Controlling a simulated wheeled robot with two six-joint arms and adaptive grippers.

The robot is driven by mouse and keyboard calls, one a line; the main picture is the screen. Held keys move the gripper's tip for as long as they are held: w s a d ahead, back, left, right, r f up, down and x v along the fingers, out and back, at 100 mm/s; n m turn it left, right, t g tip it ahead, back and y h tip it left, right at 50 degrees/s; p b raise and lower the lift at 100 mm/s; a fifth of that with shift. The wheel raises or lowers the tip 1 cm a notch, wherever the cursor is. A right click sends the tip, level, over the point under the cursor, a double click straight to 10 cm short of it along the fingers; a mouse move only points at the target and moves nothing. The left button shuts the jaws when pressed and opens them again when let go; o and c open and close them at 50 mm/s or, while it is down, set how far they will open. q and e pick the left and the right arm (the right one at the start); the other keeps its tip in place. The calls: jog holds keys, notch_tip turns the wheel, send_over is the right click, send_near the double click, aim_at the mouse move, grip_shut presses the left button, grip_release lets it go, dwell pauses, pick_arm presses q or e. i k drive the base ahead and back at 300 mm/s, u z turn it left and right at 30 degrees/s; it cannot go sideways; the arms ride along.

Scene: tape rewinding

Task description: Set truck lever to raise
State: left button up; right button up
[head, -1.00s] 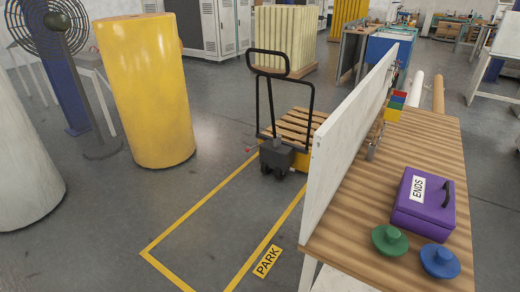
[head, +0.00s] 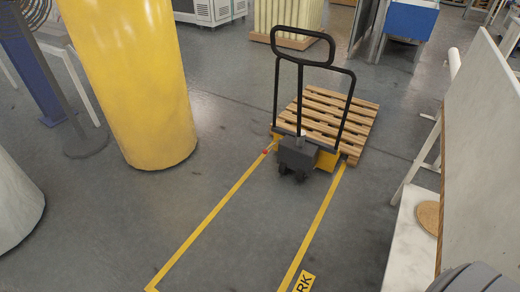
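The pallet truck (head: 297,153) stands on the floor at the centre of the head view. It has a tall black looped handle (head: 303,62), a dark grey body and yellow parts. A small red-tipped lever (head: 265,151) sticks out at the left of its body; its exact setting is too small to tell. A wooden pallet (head: 335,115) sits on the truck's far side. Neither of my grippers is in view.
Yellow floor lines (head: 215,212) run from the truck toward me, with bare floor between them. A large yellow roll (head: 130,85) stands at left. A white panel (head: 485,150) and a white surface (head: 408,245) border the right.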

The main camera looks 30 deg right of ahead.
aim_at(265, 152)
jog(key=z, duration=0.55)
jog(key=i, duration=1.45)
jog(key=z, duration=1.3)
jog(key=i, duration=1.75)
jog(key=u, duration=0.95)
